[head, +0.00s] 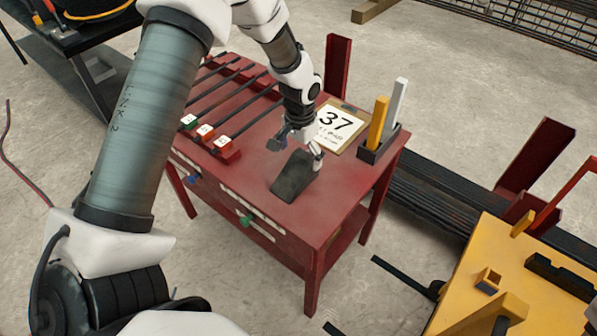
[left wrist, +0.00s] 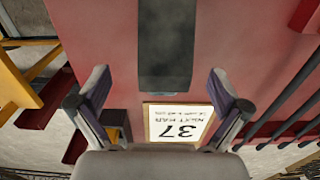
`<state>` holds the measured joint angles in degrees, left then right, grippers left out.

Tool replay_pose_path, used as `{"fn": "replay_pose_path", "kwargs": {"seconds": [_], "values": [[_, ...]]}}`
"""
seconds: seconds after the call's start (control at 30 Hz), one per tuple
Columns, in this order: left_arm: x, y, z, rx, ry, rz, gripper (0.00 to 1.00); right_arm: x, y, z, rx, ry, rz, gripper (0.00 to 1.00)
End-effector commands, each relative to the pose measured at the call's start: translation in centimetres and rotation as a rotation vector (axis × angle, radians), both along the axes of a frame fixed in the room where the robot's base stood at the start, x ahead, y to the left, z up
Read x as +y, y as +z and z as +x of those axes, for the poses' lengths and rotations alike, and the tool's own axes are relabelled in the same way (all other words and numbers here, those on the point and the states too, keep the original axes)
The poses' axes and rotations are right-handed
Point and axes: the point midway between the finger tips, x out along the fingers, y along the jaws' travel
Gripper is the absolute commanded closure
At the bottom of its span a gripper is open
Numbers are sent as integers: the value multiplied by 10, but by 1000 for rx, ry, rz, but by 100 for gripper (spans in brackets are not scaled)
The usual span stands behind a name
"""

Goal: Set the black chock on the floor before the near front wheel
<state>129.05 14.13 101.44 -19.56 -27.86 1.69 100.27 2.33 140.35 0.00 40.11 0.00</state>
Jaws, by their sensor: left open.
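The black chock (head: 294,178) lies on top of the red table (head: 262,203), near its front edge. It also shows in the left wrist view (left wrist: 165,42) as a dark block at the top middle. My left gripper (head: 298,150) is open above the table at the chock's far end. In the left wrist view my left gripper (left wrist: 158,86) has its two fingers spread on either side of the chock's line, with nothing held. My right gripper is not in view. No front wheel can be made out in either view.
A clipboard marked 37 (head: 337,128) and a holder with yellow (head: 378,122) and white sticks stand beside the gripper. Black bars with coloured tags (head: 229,154) lie on the table's left. A yellow structure (head: 520,275) is at right.

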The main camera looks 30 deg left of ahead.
Motion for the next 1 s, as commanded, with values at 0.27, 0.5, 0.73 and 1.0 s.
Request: {"fn": "replay_pose_path", "kwargs": {"seconds": [0.27,0.5,0.73,1.0], "values": [[5,-42,4,7,5,-2,0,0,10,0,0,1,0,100],[5,-66,5,4,3,-3,0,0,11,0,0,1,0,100],[5,-66,5,4,4,-4,35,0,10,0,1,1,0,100],[5,-66,5,4,5,-4,91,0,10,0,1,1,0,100]]}}
